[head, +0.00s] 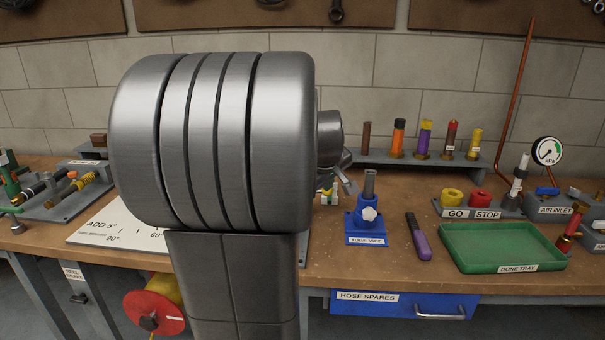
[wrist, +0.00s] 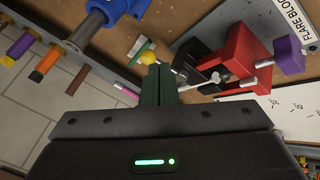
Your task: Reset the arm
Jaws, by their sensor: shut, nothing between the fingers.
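My gripper shows in the wrist view, its two dark green fingers (wrist: 158,86) pressed together with nothing between them. It is over the bench, beside a red block (wrist: 243,58) with a black part, which stands to the right of the fingers. A yellow ball-like end (wrist: 149,58) and a small green and white item (wrist: 141,48) appear just beyond the fingertips; I cannot tell whether they touch. In the head view my own grey arm stands raised and large left of centre, and it hides most of the gripper and the bench behind it.
A blue tube vice (head: 369,220), a purple-handled tool (head: 418,238) and a green done tray (head: 500,264) stand right of the arm. A rack (head: 410,161) holds several upright coloured pieces. A copper pipe (head: 517,95) rises near a gauge (head: 547,151). The tray looks empty.

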